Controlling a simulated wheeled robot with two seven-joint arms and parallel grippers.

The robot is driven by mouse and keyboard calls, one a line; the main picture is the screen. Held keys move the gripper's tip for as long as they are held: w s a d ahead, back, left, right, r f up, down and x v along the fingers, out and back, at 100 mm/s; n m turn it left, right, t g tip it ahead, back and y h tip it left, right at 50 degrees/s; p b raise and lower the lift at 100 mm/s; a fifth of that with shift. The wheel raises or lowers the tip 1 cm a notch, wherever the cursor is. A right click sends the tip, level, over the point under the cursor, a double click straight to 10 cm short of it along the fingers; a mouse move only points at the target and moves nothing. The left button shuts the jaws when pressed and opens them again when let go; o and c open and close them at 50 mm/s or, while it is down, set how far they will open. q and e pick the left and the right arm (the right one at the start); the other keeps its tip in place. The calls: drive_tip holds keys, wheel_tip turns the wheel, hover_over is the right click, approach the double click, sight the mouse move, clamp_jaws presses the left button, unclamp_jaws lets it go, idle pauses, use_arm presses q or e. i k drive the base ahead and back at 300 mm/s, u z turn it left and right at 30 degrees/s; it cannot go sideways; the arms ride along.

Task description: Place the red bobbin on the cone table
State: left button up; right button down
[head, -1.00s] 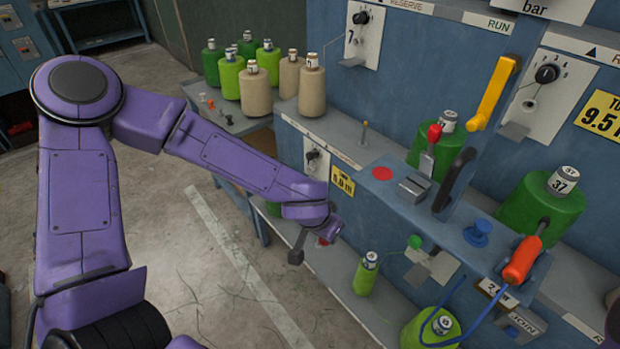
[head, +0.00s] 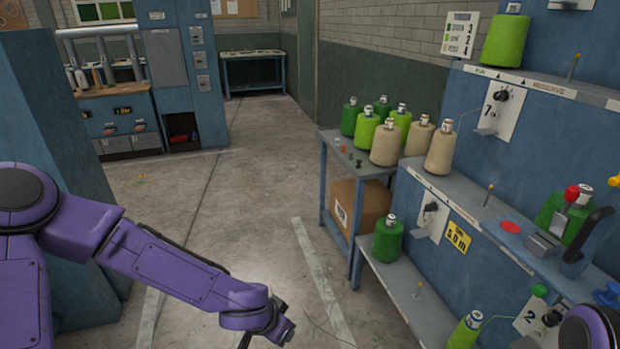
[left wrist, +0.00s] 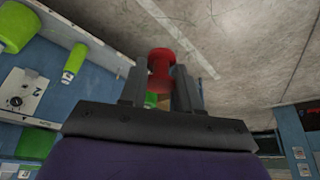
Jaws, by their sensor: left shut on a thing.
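The red bobbin (left wrist: 161,68) is between the fingers of my left gripper (left wrist: 160,88) in the left wrist view. The gripper is shut on it. In the head view my left gripper (head: 268,328) is at the bottom centre, over the floor, and its bobbin cannot be made out. The cone table (head: 363,174) stands farther back to the right of the gripper. Green and beige cones (head: 384,145) fill its back and right part. Several small pegs or bobbins, one red (head: 343,148), are near its left edge. My right gripper is out of view.
A cardboard box (head: 362,205) sits under the cone table. The blue machine (head: 480,200) with shelves and levers borders it on the right, a green cone (head: 387,240) on its lower shelf. The floor (head: 240,220) left of the table is clear.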

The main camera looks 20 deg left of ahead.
sight(327, 134)
drive_tip(key=u, duration=0.7)
drive_tip(key=i, duration=1.55)
drive_tip(key=u, duration=0.35)
drive_tip(key=i, duration=1.8)
drive_tip(key=z, duration=1.25)
drive_tip(key=i, duration=0.9)
drive_tip(key=z, duration=0.6)
